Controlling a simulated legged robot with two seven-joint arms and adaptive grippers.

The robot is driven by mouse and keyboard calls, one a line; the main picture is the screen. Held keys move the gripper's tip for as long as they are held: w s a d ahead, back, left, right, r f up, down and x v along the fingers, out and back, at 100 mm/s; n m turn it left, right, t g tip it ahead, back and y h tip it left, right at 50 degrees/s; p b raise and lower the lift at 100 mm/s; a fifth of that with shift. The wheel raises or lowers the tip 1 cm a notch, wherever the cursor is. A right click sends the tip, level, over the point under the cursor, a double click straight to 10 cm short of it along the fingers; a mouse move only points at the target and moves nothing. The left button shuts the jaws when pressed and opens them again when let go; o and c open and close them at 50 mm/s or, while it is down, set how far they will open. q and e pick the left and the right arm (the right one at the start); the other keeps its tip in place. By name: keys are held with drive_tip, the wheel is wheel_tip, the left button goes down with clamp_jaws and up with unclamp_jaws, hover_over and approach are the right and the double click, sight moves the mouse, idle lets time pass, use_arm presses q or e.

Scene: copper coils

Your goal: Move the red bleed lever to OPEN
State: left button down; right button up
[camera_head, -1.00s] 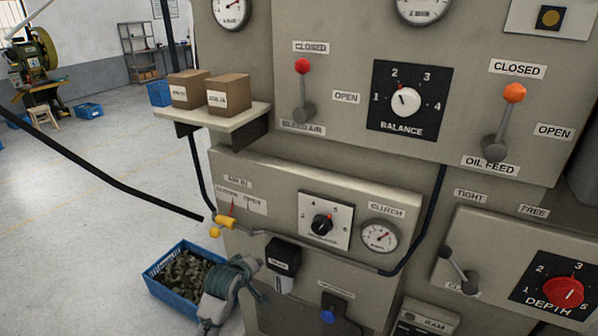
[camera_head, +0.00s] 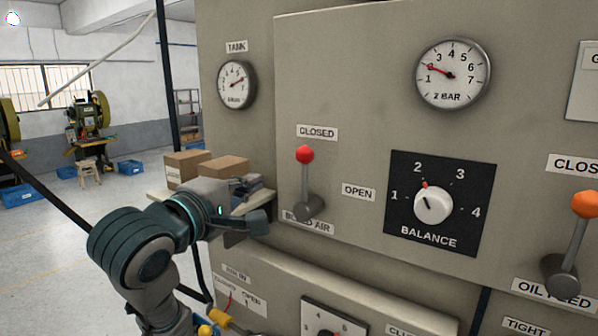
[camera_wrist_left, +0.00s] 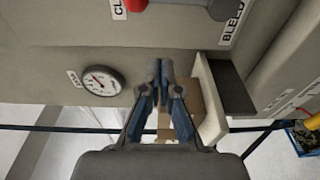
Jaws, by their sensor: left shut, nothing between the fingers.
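The bleed lever has a red knob (camera_head: 305,154) on a grey stem that points up at the CLOSED label (camera_head: 317,132). Its pivot sits at the BLEED AIR label (camera_head: 308,226), which it partly covers. The OPEN label (camera_head: 358,192) is to the right of the stem. In the left wrist view the red knob (camera_wrist_left: 137,4) is cut off at the top edge. My left gripper (camera_head: 262,205) is left of the lever, apart from it, in front of the shelf. Its fingertips (camera_wrist_left: 159,64) are together in the left wrist view, with nothing held. My right gripper is not seen.
A shelf (camera_head: 232,237) with cardboard boxes (camera_head: 222,167) juts out behind my left gripper. Right of the lever are the BALANCE knob (camera_head: 432,206) and the orange-knobbed OIL FEED lever (camera_head: 585,205). A tank gauge (camera_head: 236,84) is at upper left. The panel face before the lever is clear.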

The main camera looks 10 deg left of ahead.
use_arm(q)
drive_tip(key=p+x, duration=0.1)
drive_tip(key=x, duration=0.2)
drive_tip(key=p+x, duration=0.1)
drive_tip(key=x, duration=0.2)
drive_tip(key=p+x, duration=0.1)
drive_tip(key=x, duration=0.2)
drive_tip(key=shift+w+a, duration=0.2)
drive_tip(key=shift+w, duration=0.1)
drive_tip(key=d, duration=0.1)
drive_tip(key=s+d+p, duration=0.1)
drive_tip(key=d, duration=0.1)
drive_tip(key=shift+s+d, duration=0.35)
drive_tip(key=shift+s, duration=0.05)
drive_tip(key=shift+a+f, duration=0.1)
drive_tip(key=shift+s+d+m, duration=0.1)
drive_tip(key=shift+d+m, duration=0.2)
drive_tip(key=shift+m, duration=0.1)
drive_tip(key=shift+d+m, duration=0.1)
drive_tip(key=shift+m, duration=0.3)
